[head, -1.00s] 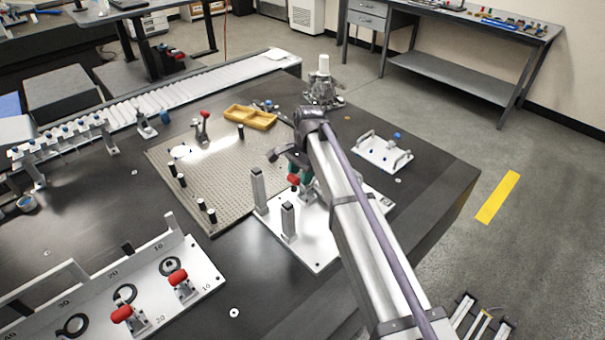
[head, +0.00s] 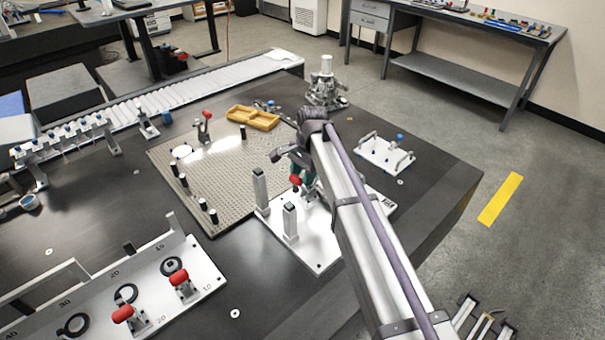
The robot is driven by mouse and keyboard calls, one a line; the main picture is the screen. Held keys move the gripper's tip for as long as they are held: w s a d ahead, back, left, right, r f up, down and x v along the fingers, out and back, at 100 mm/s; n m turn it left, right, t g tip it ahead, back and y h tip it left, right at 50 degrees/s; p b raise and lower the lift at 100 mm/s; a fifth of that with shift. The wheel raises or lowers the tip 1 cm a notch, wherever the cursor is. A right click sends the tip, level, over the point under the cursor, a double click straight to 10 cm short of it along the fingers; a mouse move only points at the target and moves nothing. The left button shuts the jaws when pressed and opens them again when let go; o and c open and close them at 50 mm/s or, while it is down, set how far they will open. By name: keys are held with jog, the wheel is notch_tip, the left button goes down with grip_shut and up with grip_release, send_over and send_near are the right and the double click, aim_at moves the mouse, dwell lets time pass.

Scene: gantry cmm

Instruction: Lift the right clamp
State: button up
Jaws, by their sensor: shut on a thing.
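The right clamp, a red-tipped toggle clamp (head: 295,181), is at the white fixture plate (head: 318,259), behind two upright grey posts. Its red tip shows, but its body is mostly hidden by my arm. My gripper (head: 302,170) is low over the plate at the clamp, with a teal part showing beside the red tip. It is shut on the clamp; the fingertips themselves are largely hidden by the wrist and arm. I cannot tell whether the clamp is clear of the plate.
A perforated plate (head: 215,165) with black pegs and another red-handled clamp (head: 206,117) lies to the left. A yellow tray (head: 252,118) is behind. A white plate with handles (head: 385,155) stands to the right. Two red-handled clamps sit on a numbered rack (head: 210,275) at front left.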

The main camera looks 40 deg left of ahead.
jog(key=shift+w+d, duration=0.1)
jog(key=shift+d, duration=0.1)
jog(key=o, duration=1.1)
jog(key=shift+w+f, duration=0.15)
jog(key=shift+c, duration=0.2)
jog(key=shift+o, duration=1.1)
jog(key=shift+a, duration=0.1)
notch_tip(320, 180, up, 11)
jog(key=w+p, duration=0.1)
jog(key=p, duration=0.9)
jog(key=shift+w+f+p, duration=0.15)
jog(key=shift+w+p, duration=0.2)
jog(key=shift+w, duration=0.05)
